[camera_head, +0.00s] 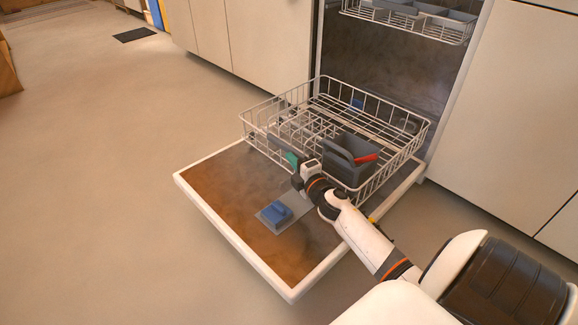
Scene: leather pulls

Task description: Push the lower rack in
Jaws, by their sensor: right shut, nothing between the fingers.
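The lower rack (262,101) is a white wire basket, pulled out over the open dishwasher door (215,170). Its back end is near the dishwasher opening. My right gripper (293,163) is shut and empty at the rack's front side, close to the front wires. I cannot tell whether it touches them. My right arm comes in from the lower right and hides part of the door and the rack's front corner. A grey cutlery basket (350,165) with a red-handled item (366,158) sits in the rack. My left gripper is not in view.
The upper rack (420,24) is inside the dishwasher at the top. A blue block on a grey plate (278,214) lies on the door's inner face. Cabinets (240,40) flank the dishwasher. The floor (90,200) at left is clear, with a dark mat (134,35) farther back.

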